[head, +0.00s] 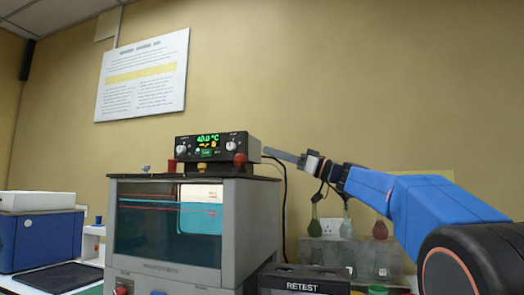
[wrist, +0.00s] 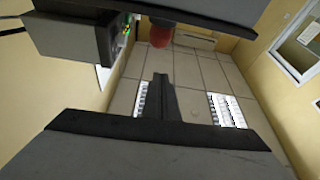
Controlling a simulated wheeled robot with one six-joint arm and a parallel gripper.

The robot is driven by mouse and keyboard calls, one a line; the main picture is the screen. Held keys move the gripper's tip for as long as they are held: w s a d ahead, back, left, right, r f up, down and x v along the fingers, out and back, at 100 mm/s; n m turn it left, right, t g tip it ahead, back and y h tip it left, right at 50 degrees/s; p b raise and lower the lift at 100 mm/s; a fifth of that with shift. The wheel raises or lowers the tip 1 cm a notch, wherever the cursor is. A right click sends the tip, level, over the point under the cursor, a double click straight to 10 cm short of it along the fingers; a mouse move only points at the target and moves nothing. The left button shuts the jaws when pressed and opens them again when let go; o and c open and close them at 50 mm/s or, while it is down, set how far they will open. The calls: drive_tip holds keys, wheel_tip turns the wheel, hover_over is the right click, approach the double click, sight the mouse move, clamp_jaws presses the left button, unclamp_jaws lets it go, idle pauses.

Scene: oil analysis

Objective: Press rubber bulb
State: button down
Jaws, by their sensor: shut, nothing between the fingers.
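A red rubber bulb (head: 240,160) sits at the front right of the black control box on the bath's top plate. It also shows in the wrist view (wrist: 160,37), just beyond my fingertips and near the top edge. My gripper (head: 268,151) is shut and empty, its thin fingers pointing left towards the control box and bulb from the right. In the wrist view my closed fingers (wrist: 160,80) point up towards the bulb, with a visible gap between them.
The control box (head: 215,146) with a green display stands on the grey glass-fronted bath (head: 237,220). Smaller red and yellow pieces stand left of the bulb. A rack with several bulb-topped flasks (head: 346,229) is below my arm. A black RETEST box (head: 305,277) stands in front.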

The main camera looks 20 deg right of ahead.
drive_tip(key=shift+s+d+f, duration=0.25)
drive_tip(key=shift+s+d, duration=0.1)
drive_tip(key=shift+d, duration=0.2)
